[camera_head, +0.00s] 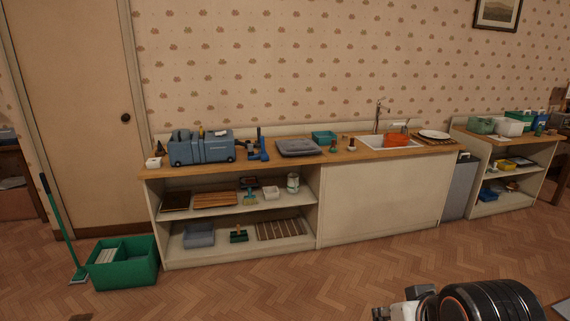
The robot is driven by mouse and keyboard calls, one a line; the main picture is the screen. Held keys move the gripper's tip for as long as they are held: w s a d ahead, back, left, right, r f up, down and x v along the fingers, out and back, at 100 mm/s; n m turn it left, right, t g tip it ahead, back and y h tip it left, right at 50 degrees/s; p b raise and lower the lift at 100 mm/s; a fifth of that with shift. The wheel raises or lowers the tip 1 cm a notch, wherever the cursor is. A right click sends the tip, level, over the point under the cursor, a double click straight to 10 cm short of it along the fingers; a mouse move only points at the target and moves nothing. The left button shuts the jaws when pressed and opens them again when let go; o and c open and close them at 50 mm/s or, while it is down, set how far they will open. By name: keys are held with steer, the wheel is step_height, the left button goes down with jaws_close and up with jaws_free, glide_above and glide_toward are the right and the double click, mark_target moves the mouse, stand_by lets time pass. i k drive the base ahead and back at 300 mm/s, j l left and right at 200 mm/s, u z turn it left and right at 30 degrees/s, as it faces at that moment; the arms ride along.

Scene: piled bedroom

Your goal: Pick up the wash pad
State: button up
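A grey, flat, cushion-like pad (298,147) lies on the wooden counter (270,158), left of the sink; it is the thing that looks most like the wash pad, though I cannot be sure. My gripper (397,310) seems to show only in part at the bottom edge, beside a dark round part of my arm. It is far in front of the counter and apart from the pad. Its fingertips are not clear, so I cannot tell whether it is open or shut.
A blue-grey caddy (201,148) and a blue tool (262,150) stand left of the pad. A teal tub (324,137) and a sink (366,142) with an orange basin (396,140) are to its right. A green bin (123,265) stands on the floor.

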mark_target(333, 148)
steer(key=i+u, duration=0.15)
steer(key=i, duration=0.55)
steer(key=i+u, duration=0.2)
steer(key=i, duration=0.5)
steer(key=i+l+u, duration=0.15)
steer(key=i, duration=0.6)
steer(key=i+l, duration=0.2)
steer(key=i+l+u, duration=0.1)
steer(key=l, duration=0.35)
steer(key=i+l, duration=0.25)
steer(key=i+l+u, duration=0.1)
steer(key=l, duration=0.3)
steer(key=i+l, duration=0.25)
steer(key=i+l+u, duration=0.1)
steer(key=l, duration=0.35)
steer(key=i+l, duration=0.2)
steer(key=l, duration=0.15)
steer(key=i+l+u, duration=0.15)
steer(key=l, duration=0.25)
